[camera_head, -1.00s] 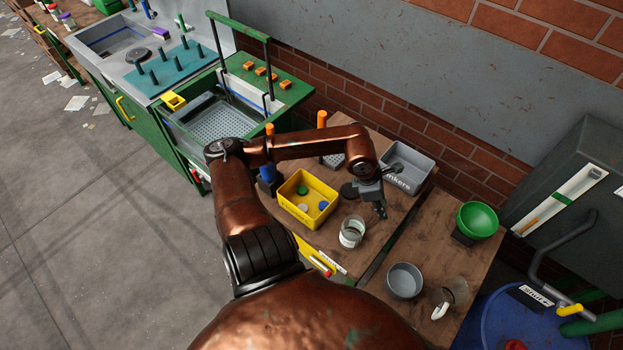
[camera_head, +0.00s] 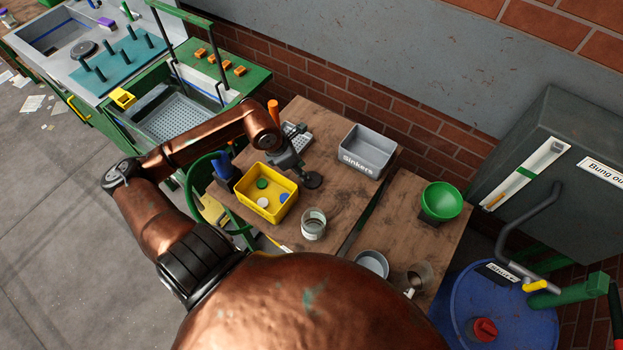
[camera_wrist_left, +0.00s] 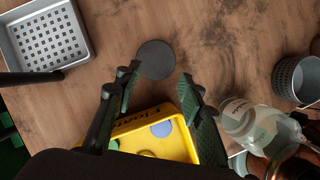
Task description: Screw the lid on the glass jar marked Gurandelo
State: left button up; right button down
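A flat dark round disc, which looks like a lid (camera_head: 312,181), lies on the wooden table; it also shows in the left wrist view (camera_wrist_left: 155,60). My left gripper (camera_head: 298,170) hangs just behind and left of it. In the left wrist view the fingers (camera_wrist_left: 160,88) are spread, with the disc just beyond the tips and nothing between them. The glass jar (camera_head: 313,224) stands upright and open-topped in front of the disc. It shows at the right of the left wrist view (camera_wrist_left: 240,118); its label is too small to read. My right gripper is out of view.
A yellow bin (camera_head: 242,191) with coloured discs stands left of the jar. A grey Sinkers bin (camera_head: 361,160) is behind right, a perforated tray (camera_wrist_left: 85,45) behind the gripper.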

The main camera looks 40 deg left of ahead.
pick_arm(q)
jog(key=o, duration=0.3)
jog(key=shift+w+f, duration=0.2)
jog(key=shift+f, duration=0.2)
jog(key=shift+o, duration=1)
jog(key=shift+w+d+f, duration=0.15)
jog(key=shift+f, duration=0.35)
jog(key=shift+o, duration=0.7)
jog(key=shift+w+f, duration=0.15)
jog(key=shift+f, duration=0.15)
jog(key=shift+o, duration=1.2)
jog(key=shift+d+f, duration=0.1)
jog(key=shift+f, duration=0.05)
jog(key=x, duration=0.5)
jog(key=shift+w+a, duration=0.15)
jog(key=shift+a, duration=0.15)
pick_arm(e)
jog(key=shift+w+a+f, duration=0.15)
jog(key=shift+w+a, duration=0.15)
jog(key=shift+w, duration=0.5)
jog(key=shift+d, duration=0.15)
pick_arm(q)
jog(key=c, duration=0.7)
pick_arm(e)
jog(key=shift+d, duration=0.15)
